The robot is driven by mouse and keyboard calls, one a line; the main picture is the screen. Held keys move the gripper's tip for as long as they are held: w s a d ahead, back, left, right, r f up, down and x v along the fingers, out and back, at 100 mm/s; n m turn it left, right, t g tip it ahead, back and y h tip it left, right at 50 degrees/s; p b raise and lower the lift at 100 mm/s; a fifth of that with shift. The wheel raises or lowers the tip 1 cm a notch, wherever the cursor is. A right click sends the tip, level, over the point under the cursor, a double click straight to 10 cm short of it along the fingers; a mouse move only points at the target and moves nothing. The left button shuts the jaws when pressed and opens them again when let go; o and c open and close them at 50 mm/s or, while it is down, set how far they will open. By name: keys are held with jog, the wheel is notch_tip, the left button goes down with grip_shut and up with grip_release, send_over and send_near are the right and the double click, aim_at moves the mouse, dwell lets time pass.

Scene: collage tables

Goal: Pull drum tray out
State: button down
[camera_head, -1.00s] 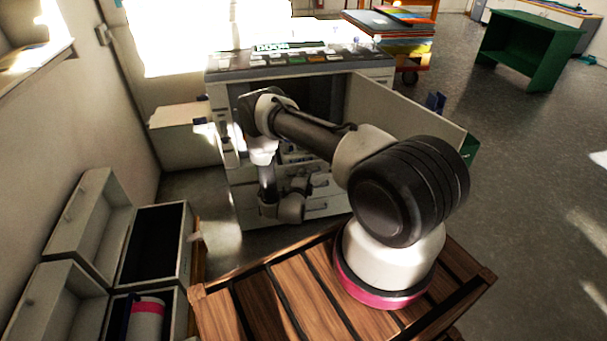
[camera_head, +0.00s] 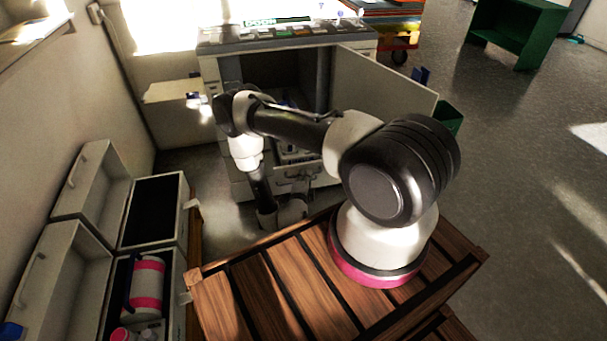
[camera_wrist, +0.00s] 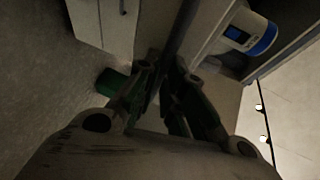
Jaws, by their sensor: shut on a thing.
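The copier (camera_head: 290,63) stands ahead with its front door (camera_head: 390,85) open to the right. Its inside is dark. A pale, cluttered part (camera_head: 292,154) at the bottom of the opening may be the drum tray, partly hidden by my arm. In the wrist view my gripper (camera_wrist: 168,75) is shut on a dark, bar-like part (camera_wrist: 180,32), which I take to be the tray's grip. Beyond it, to the right, a white and blue cylinder (camera_wrist: 248,35) lies in a pale housing. In the head view my fingertips are hidden, low in front of the copier.
Open boxes (camera_head: 155,215) line the left wall, one holding a white and pink bottle (camera_head: 147,284). A green bin (camera_head: 447,117) stands beside the door. A green shelf (camera_head: 515,32) is at the back right. The floor (camera_head: 520,170) at right is clear.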

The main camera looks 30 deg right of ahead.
jog(key=shift+s+a, duration=0.1)
jog(key=shift+s, duration=0.1)
jog(key=c, duration=1.5)
grip_release()
jog(key=v, duration=1.2)
